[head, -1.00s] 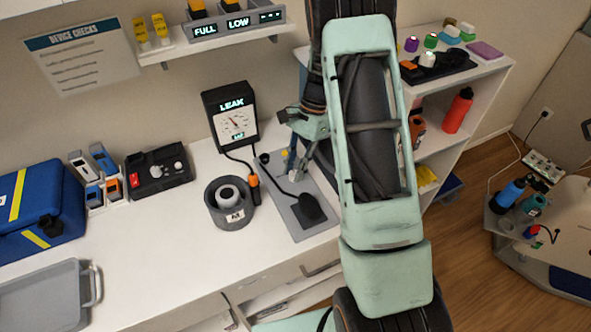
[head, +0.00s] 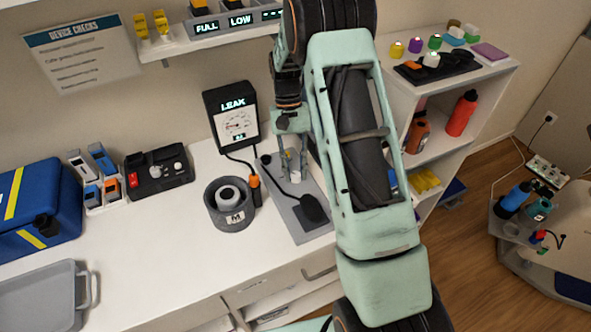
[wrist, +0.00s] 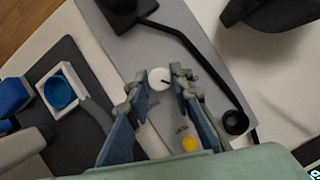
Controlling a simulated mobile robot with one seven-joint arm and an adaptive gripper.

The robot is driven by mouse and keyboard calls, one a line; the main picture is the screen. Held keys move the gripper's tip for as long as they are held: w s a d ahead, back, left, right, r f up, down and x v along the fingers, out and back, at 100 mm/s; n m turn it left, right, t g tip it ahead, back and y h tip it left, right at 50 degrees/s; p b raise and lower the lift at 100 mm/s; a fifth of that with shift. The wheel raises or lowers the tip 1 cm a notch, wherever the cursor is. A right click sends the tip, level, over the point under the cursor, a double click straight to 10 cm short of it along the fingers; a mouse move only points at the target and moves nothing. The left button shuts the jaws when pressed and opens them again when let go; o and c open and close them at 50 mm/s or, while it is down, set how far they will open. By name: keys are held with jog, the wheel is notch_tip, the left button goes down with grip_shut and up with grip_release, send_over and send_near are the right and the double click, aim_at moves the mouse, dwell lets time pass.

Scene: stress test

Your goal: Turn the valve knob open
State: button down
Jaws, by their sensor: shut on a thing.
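The valve knob (wrist: 160,78) is a small white round knob with a dark pointer line, on a grey plate (wrist: 215,75). In the wrist view it sits between my fingertips. My gripper (wrist: 160,77) is shut on it, one finger on each side. In the head view my gripper (head: 293,170) points down over the grey plate (head: 305,232), and the fingers largely hide the knob. A black gauge box (head: 232,115) reading LEAK stands behind and to the left.
A yellow spot (wrist: 189,144) shows near the fingers. A white shelf (head: 395,100) is at right.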

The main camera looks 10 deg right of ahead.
aim_at(295, 173)
jog(key=shift+n, duration=0.7)
jog(key=shift+h, duration=0.3)
jog(key=c, duration=1.7)
grip_release()
jog(key=shift+r, duration=0.15)
notch_tip(295, 173, up, 10)
jog(key=shift+f, duration=0.1)
